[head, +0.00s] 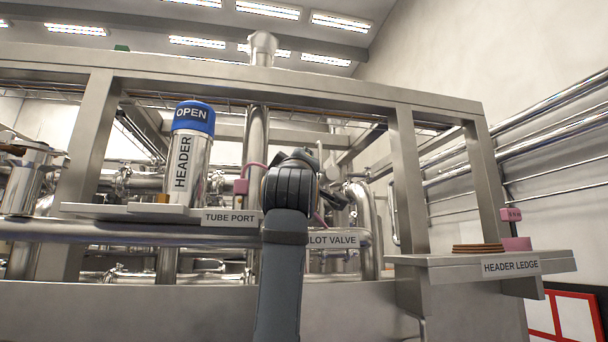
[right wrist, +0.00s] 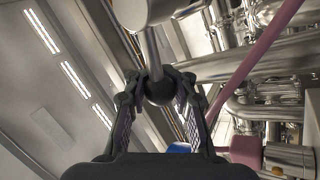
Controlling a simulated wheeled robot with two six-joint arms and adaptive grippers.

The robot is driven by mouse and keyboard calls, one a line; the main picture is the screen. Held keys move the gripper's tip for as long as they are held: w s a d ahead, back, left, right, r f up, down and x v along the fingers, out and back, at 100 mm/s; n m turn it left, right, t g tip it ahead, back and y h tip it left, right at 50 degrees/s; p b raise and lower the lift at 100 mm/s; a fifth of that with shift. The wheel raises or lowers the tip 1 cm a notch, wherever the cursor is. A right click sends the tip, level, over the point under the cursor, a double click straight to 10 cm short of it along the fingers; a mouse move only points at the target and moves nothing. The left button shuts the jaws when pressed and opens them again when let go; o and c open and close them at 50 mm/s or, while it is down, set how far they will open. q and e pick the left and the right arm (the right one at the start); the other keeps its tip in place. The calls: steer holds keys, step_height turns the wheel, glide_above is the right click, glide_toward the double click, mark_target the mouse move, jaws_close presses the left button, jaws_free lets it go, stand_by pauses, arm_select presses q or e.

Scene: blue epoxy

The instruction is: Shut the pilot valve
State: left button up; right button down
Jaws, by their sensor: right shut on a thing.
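The pilot valve is mostly hidden behind my right arm in the head view; its label (head: 338,240) is partly covered. My right gripper (head: 318,178) is up in front of the pipework there. In the right wrist view my right gripper (right wrist: 154,80) is shut on the valve lever (right wrist: 154,52), a metal rod ending in a dark ball knob (right wrist: 158,90) between the fingers. The lever's other end joins a pale metal body (right wrist: 145,10). My left gripper is not in view.
A steel header cylinder (head: 187,160) with a blue cap reading OPEN stands left, above the TUBE PORT label (head: 229,218). Copper-coloured rings (head: 478,249) and a pink block (head: 516,243) sit on the header ledge (head: 430,260) at right. Frame posts and pipes surround my arm.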

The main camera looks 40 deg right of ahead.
steer(key=f+n+t+y+b, duration=0.1)
steer(key=n, duration=0.1)
steer(key=n+t+b, duration=0.1)
steer(key=n, duration=0.1)
steer(key=shift+a+f+y, duration=0.2)
steer(key=shift+f+y, duration=0.2)
steer(key=n+t+y, duration=0.1)
steer(key=n, duration=0.1)
steer(key=f+n+t+y+b, duration=0.1)
steer(key=n+y, duration=0.1)
steer(key=n, duration=0.1)
steer(key=shift+a+f+t, duration=0.15)
steer(key=shift+a+t, duration=0.05)
steer(key=shift+t, duration=0.1)
steer(key=shift+b, duration=0.3)
steer(key=c, duration=1.4)
jaws_free()
steer(key=shift+s+a, duration=0.1)
steer(key=o, duration=0.3)
steer(key=shift+a, duration=0.1)
steer(key=shift+o, duration=0.2)
steer(key=shift+s, duration=0.1)
steer(key=v, duration=1.2)
